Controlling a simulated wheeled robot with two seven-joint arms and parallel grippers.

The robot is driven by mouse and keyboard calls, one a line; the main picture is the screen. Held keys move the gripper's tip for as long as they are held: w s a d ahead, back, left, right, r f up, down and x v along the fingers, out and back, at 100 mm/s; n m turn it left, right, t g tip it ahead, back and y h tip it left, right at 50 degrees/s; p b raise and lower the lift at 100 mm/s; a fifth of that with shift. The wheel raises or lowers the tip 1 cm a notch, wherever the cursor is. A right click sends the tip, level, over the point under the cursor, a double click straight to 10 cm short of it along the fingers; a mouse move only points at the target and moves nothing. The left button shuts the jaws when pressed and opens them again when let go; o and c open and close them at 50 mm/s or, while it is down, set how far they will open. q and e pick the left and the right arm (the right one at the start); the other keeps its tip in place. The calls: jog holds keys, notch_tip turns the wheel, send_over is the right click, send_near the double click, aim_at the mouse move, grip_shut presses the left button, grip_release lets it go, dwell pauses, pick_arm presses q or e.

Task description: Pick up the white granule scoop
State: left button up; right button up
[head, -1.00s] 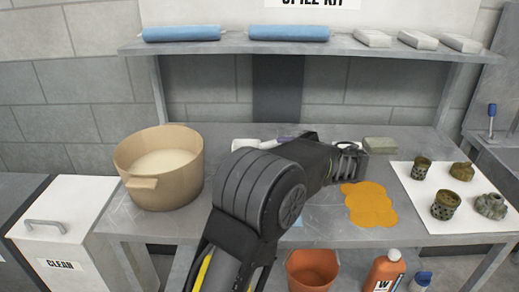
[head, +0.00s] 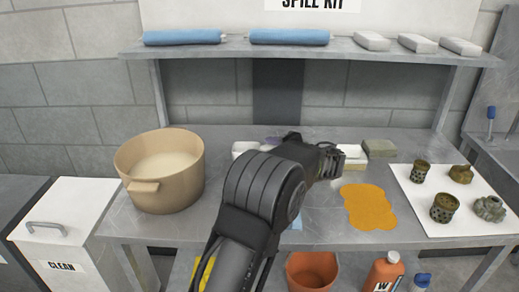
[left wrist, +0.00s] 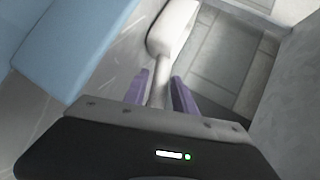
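The white granule scoop (head: 243,148) lies on the bench to the right of the tan tub, partly hidden behind my left arm in the head view. In the left wrist view, its broad white head (left wrist: 174,27) is beyond the fingertips and its thin handle runs back between the fingers. My left gripper (left wrist: 160,84) has purple fingers on either side of the handle, with a visible gap, so it looks open around it. My right gripper is not in view.
A tan tub (head: 188,180) of pale granules stands at left. An orange spill (head: 369,207), a greenish block (head: 379,148) and a white mat (head: 414,202) with several dirty parts are to the right. A shelf (head: 220,47) with blue rolls overhangs the back.

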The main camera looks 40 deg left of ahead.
pick_arm(q)
jog(key=shift+w+a+f, duration=0.2)
jog(key=shift+a, duration=0.3)
jog(key=shift+c, duration=0.3)
grip_shut()
